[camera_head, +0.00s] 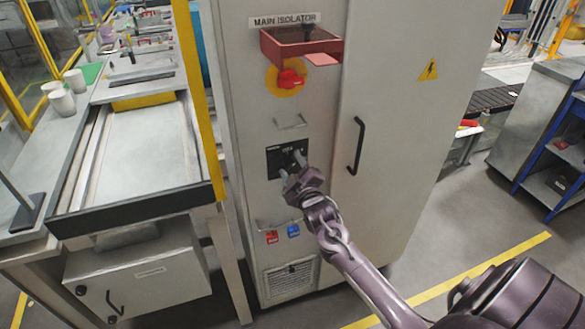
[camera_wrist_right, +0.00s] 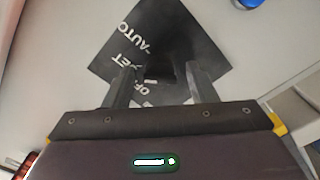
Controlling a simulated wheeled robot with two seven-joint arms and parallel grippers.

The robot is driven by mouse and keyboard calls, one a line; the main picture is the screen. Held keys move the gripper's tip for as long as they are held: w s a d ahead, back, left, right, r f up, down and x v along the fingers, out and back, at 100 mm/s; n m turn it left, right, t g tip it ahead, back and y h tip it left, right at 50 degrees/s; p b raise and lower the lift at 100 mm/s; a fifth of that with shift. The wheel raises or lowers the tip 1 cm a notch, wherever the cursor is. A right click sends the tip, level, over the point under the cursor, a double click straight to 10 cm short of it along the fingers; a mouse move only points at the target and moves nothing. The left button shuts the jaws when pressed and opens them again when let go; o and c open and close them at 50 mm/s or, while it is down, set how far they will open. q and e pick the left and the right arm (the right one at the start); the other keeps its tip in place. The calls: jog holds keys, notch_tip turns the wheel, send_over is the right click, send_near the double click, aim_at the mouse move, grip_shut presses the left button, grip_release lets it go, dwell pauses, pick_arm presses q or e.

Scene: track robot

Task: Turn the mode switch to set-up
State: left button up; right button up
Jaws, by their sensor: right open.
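The mode switch's black plate (camera_head: 273,160) is on the front of the grey cabinet, below a small handle. In the right wrist view the plate (camera_wrist_right: 165,28) looks tilted and carries white lettering: "AUTO", "SET" partly covered, and "OFF". A dark knob (camera_wrist_right: 172,76) shows between the fingers, but its pointing direction is hard to tell. My right gripper (camera_head: 291,164) is open in front of the plate, with its fingers (camera_wrist_right: 160,75) on either side of the knob. I cannot tell whether they touch it. My left gripper is not in view.
A red isolator knob on a yellow disc (camera_head: 287,79) sits higher up, below a red tray (camera_head: 300,47). Red (camera_head: 271,237) and blue (camera_head: 293,231) parts are lower down. A door handle (camera_head: 357,146) stands out at right. A bench with cups (camera_head: 62,101) is at left.

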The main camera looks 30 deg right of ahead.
jog(key=b+v, duration=0.2)
jog(key=v, duration=0.5)
jog(key=shift+s, duration=0.35)
